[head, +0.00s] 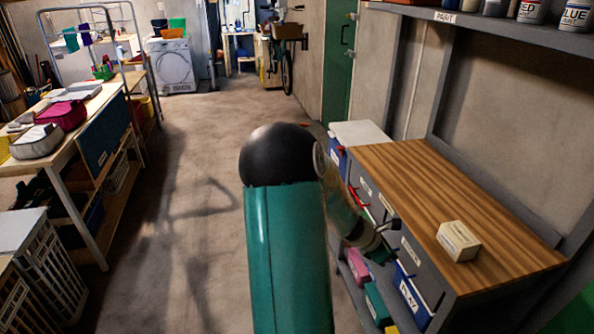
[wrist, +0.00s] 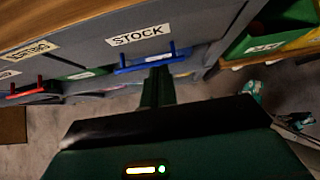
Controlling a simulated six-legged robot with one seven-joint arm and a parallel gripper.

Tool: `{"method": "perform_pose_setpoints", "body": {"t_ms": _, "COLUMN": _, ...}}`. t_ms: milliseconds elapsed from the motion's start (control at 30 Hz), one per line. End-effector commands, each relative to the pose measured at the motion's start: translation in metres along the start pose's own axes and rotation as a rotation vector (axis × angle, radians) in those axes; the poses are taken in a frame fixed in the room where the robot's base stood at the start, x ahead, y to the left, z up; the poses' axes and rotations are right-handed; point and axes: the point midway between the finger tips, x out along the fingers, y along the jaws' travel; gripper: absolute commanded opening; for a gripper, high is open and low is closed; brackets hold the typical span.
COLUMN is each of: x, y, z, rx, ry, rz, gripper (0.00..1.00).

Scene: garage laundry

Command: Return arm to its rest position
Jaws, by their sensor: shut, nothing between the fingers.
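My arm, with a teal link and a black rounded joint, rises in the middle of the head view and bends down to the right. My gripper (head: 386,228) is at the drawer fronts of the wood-topped workbench (head: 440,185). In the wrist view my gripper (wrist: 160,74) is shut and empty. Its fingertips appear at or close to the blue handle (wrist: 152,60) of the drawer labelled STOCK (wrist: 140,36). I cannot tell whether they touch it.
A small cream box (head: 458,241) sits on the workbench top. Bins, including a blue one (head: 412,297), stand on the shelf below. A table with bags (head: 66,113) and a crate (head: 50,270) are on the left. The floor aisle (head: 200,150) between is clear.

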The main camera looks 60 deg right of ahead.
Motion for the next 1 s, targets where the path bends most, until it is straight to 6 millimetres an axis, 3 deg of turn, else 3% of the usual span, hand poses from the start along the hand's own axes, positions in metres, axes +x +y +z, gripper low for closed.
{"method": "perform_pose_setpoints", "body": {"t_ms": 167, "x": -0.003, "y": 0.001, "z": -0.001, "rx": 0.010, "ry": 0.004, "rz": 0.005, "gripper": 0.00}}
{"method": "perform_pose_setpoints", "body": {"t_ms": 267, "x": -0.022, "y": 0.011, "z": -0.008, "rx": 0.061, "ry": 0.024, "rz": 0.033, "gripper": 0.00}}
{"method": "perform_pose_setpoints", "body": {"t_ms": 333, "x": -0.049, "y": 0.021, "z": -0.018, "rx": 0.129, "ry": 0.055, "rz": 0.066, "gripper": 0.00}}
{"method": "perform_pose_setpoints", "body": {"t_ms": 500, "x": -0.141, "y": 0.043, "z": -0.056, "rx": 0.351, "ry": 0.190, "rz": 0.151, "gripper": 0.00}}
{"method": "perform_pose_setpoints", "body": {"t_ms": 667, "x": -0.232, "y": 0.043, "z": -0.095, "rx": 0.533, "ry": 0.358, "rz": 0.197, "gripper": 0.00}}
{"method": "perform_pose_setpoints", "body": {"t_ms": 867, "x": -0.340, "y": 0.014, "z": -0.139, "rx": 0.702, "ry": 0.591, "rz": 0.198, "gripper": 0.00}}
{"method": "perform_pose_setpoints", "body": {"t_ms": 1000, "x": -0.407, "y": -0.024, "z": -0.166, "rx": 0.781, "ry": 0.760, "rz": 0.161, "gripper": 0.00}}
